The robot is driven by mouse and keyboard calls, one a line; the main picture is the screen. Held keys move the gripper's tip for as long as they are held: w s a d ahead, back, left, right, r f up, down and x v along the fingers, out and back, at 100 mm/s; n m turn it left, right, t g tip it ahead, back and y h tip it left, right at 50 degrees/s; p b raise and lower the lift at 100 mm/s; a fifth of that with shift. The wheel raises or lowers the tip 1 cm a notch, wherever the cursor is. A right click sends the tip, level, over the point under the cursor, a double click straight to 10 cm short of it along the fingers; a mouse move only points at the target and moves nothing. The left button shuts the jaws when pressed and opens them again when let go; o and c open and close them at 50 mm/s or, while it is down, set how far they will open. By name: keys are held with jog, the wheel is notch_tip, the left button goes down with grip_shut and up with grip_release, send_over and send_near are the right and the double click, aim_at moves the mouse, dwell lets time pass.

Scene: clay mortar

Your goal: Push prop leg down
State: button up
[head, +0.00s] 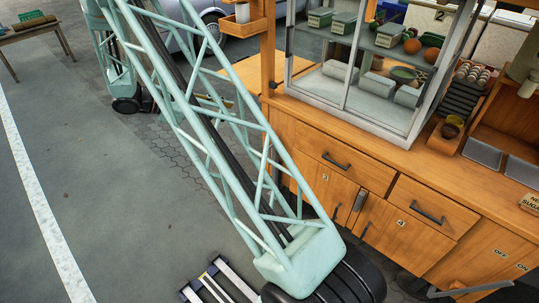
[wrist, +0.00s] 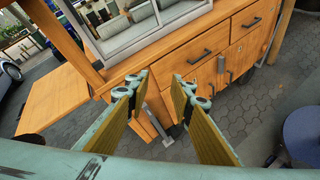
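My gripper (wrist: 160,84) is open in the wrist view, its two yellow-padded fingers apart and nothing held between them. A grey metal leg with a flat foot (wrist: 156,125) shows beyond the gap between the fingers, by the cart's left end near the paving. It looks like a prop leg and stands nearly upright; the gripper appears apart from it. In the head view another grey bar (head: 470,289) lies slanted, nearly level, at the cart's lower right. I cannot tell which one the task means. My arm hides the gripper and the cart's left lower corner in the head view.
The wooden cart (head: 335,187) has drawers, doors and a glass case (head: 352,100) on top. A wooden side flap (wrist: 65,98) juts out at its left in the wrist view. A parked car (head: 200,25) stands behind. Open pavement (head: 100,170) lies at the left.

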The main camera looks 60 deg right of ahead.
jog(key=d+f+n+t+h, duration=0.1)
jog(key=d+f+n+h, duration=0.1)
jog(key=f, duration=1.2)
jog(key=w+d+f+n+t+h+p, duration=0.1)
jog(key=d+f+n, duration=0.3)
jog(key=f, duration=1.1)
jog(key=d+f+n+t+h+p, duration=0.1)
jog(key=d+f, duration=0.6)
jog(key=f, duration=0.7)
jog(key=n+t+h, duration=0.1)
jog(key=n+h, duration=0.1)
jog(key=n, duration=0.1)
jog(key=shift+w+d+f+h, duration=0.15)
jog(key=shift+d+f+h, duration=0.1)
jog(key=shift+f+h, duration=0.05)
jog(key=shift+d, duration=0.15)
jog(key=shift+s+d+b, duration=0.2)
jog(key=shift+s+d, duration=0.1)
jog(key=shift+d, duration=1.9)
jog(key=shift+s+d+b, duration=0.2)
jog(key=shift+s+d, duration=0.05)
jog(key=shift+d, duration=2)
jog(key=shift+s+d+b, duration=0.2)
jog(key=shift+s+d, duration=0.1)
jog(key=shift+d, duration=1.9)
jog(key=shift+c, duration=0.4)
grip_shut()
